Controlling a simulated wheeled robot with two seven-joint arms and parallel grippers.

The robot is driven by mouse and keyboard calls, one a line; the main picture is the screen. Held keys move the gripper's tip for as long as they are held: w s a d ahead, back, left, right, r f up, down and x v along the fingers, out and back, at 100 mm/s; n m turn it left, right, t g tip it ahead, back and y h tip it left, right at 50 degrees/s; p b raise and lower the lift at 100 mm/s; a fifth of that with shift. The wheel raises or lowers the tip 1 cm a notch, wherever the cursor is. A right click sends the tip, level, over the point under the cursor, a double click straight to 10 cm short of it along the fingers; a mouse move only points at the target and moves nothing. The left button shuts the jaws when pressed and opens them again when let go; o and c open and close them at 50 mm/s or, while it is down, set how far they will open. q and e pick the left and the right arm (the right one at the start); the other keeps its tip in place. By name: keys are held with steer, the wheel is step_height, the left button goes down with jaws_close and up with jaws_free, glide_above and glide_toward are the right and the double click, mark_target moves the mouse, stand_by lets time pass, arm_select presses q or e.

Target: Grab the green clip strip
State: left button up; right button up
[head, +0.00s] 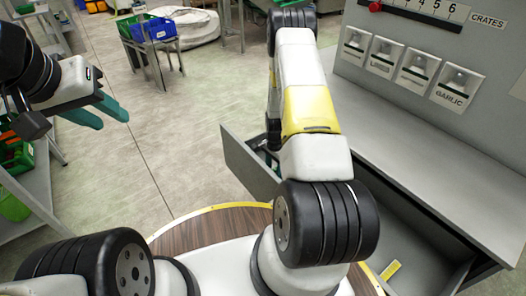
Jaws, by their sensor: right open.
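I cannot make out the green clip strip for certain. An open grey drawer (240,166) pulls out from the counter, and its inside is mostly hidden by my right arm. My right gripper (271,158) reaches down into this drawer. Only a small dark and teal part of it shows behind the arm, so its fingers and anything near them are largely hidden. My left gripper (103,113), with teal fingers, hangs at the upper left over the floor. Its fingers are apart and nothing is between them.
A grey counter (420,150) runs along the right. Labelled dispensers (456,88) hang on the panel above it. A shelf (40,175) with bins stands at the left. A cart with a blue crate (155,30) stands farther back. The floor between is clear.

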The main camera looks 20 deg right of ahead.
jaws_close()
